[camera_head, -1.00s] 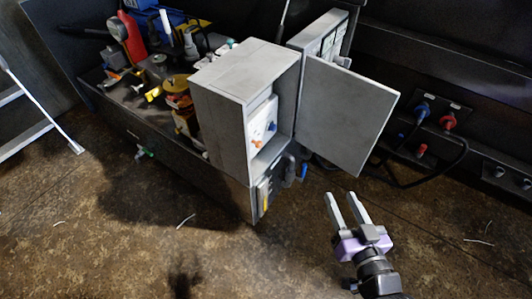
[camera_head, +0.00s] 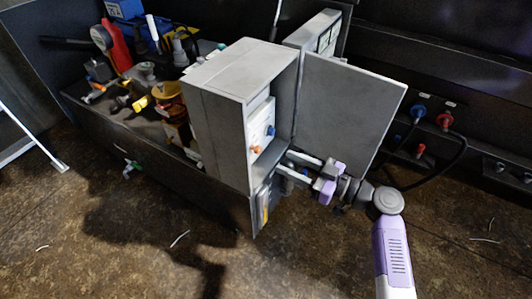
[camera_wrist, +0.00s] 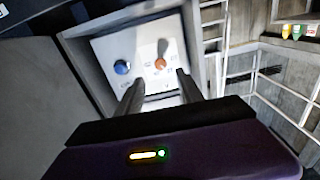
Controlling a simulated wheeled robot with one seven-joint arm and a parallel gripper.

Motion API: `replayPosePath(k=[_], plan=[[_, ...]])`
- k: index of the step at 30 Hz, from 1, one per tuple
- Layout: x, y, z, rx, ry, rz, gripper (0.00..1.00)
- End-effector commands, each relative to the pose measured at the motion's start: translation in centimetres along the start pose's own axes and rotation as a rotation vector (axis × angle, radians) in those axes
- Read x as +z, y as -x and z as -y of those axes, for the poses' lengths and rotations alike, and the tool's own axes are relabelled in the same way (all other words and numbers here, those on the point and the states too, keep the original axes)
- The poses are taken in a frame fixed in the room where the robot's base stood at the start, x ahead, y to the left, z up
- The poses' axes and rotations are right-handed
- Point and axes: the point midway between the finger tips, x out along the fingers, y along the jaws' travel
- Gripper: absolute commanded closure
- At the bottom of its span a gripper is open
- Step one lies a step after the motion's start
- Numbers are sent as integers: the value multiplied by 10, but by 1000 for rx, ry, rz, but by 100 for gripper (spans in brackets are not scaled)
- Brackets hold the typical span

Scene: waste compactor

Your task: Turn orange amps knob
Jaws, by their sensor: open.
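The orange knob (camera_head: 255,149) sits on a white panel (camera_head: 262,124) inside a grey box (camera_head: 225,110) with its door open. A blue knob (camera_head: 271,131) is beside it. In the wrist view the orange knob (camera_wrist: 160,64) shows just beyond and between my fingertips, with the blue knob (camera_wrist: 122,67) to its left. My gripper (camera_head: 295,168) is open and empty at the box's open front, to the right of and below the orange knob in the head view. I see no contact with the knob.
The open door (camera_head: 350,110) stands close beside my gripper and wrist. Cables and plugs (camera_head: 444,121) are on the dark wall at right. A cluttered bench with a red tool (camera_head: 112,45) and a yellow part (camera_head: 168,90) lies left of the box.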

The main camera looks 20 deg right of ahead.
Motion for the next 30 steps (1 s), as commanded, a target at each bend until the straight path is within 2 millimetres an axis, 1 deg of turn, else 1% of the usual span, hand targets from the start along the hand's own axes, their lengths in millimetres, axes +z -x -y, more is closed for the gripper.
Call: replayPosePath(k=[2, 5, 12, 15, 18, 22, 29, 30], plan=[[1, -3, 1, -5, 22, 2, 56], [1, -12, 1, -5, 29, 2, 56], [1, -48, 1, -4, 28, 3, 56], [2, -62, 1, -3, 26, 4, 56], [1, -71, 1, -2, 27, 3, 56], [2, -78, 1, -1, 26, 4, 56], [1, -78, 1, -1, 25, 4, 56], [1, -78, 1, 0, 25, 4, 58]])
